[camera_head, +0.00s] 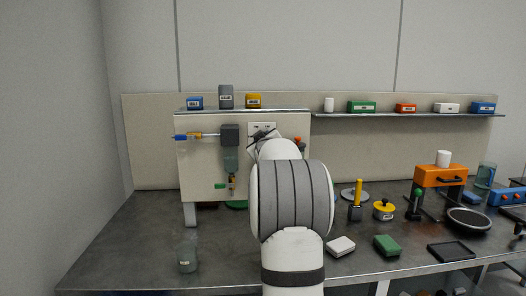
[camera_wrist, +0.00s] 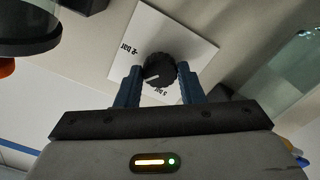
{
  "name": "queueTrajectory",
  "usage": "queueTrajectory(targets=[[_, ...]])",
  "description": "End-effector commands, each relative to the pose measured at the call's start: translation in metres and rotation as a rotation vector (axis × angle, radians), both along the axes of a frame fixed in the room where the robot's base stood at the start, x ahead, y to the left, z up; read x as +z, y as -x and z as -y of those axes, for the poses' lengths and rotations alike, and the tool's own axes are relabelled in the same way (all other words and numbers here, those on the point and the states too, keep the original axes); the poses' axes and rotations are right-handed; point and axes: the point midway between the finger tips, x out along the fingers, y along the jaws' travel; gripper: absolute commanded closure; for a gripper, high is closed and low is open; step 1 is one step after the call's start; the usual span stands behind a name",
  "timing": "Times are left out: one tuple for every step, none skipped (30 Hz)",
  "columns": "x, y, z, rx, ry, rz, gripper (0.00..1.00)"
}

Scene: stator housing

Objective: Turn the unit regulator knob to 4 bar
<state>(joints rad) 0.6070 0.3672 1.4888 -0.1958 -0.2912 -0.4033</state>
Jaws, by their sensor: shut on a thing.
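The regulator knob (camera_wrist: 159,70) is a round black ribbed knob with a light pointer line, in the middle of the wrist view. It sits on a white label plate (camera_wrist: 180,35) with "bar" markings. The pointer line runs toward the lower left in that view, but I cannot tell the exact setting. My gripper (camera_wrist: 158,84) has its two blue fingers on either side of the knob, shut on it. In the head view the knob is hidden behind my arm, and only part of the white label plate (camera_head: 262,128) shows on the upright panel (camera_head: 205,190).
A grey filter unit (camera_head: 230,138) with a blue-ended fitting (camera_head: 182,137) is left of my arm on the panel. A shelf (camera_head: 400,114) with small boxes runs to the right. A glass jar (camera_head: 187,257) and several small parts stand on the bench (camera_head: 130,250).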

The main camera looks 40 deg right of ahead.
Motion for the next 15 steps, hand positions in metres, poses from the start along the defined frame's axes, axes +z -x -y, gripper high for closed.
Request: queueTrajectory(targets=[[-0.0045, 0.0001, 0.0001, 0.0, 0.022, -0.014, 0.88], [-0.0044, 0.0001, 0.0001, -0.001, 0.034, -0.022, 0.88], [-0.0042, 0.0001, 0.0002, -0.001, 0.049, -0.031, 0.88], [-0.004, 0.0001, 0.0001, 0.0, 0.06, -0.038, 0.88], [-0.0037, 0.0, 0.0001, 0.0, 0.069, -0.044, 0.88], [-0.0032, 0.0, 0.0001, -0.001, 0.081, -0.05, 0.88], [-0.0028, 0.0, 0.0001, -0.001, 0.087, -0.055, 0.88], [-0.0026, -0.0001, 0.0001, -0.001, 0.094, -0.059, 0.88], [-0.0023, 0.0, 0.0002, 0.0, 0.101, -0.065, 0.88], [-0.0021, 0.0, 0.0002, 0.0, 0.105, -0.067, 0.88], [-0.0019, 0.0, 0.0002, 0.0, 0.109, -0.069, 0.88], [-0.0018, 0.0, 0.0002, 0.0, 0.113, -0.072, 0.88], [-0.0017, 0.0, 0.0002, 0.0, 0.115, -0.073, 0.88], [-0.0015, 0.0, 0.0002, 0.0, 0.117, -0.075, 0.88], [-0.0013, 0.0, 0.0002, 0.0, 0.119, -0.076, 0.88]])
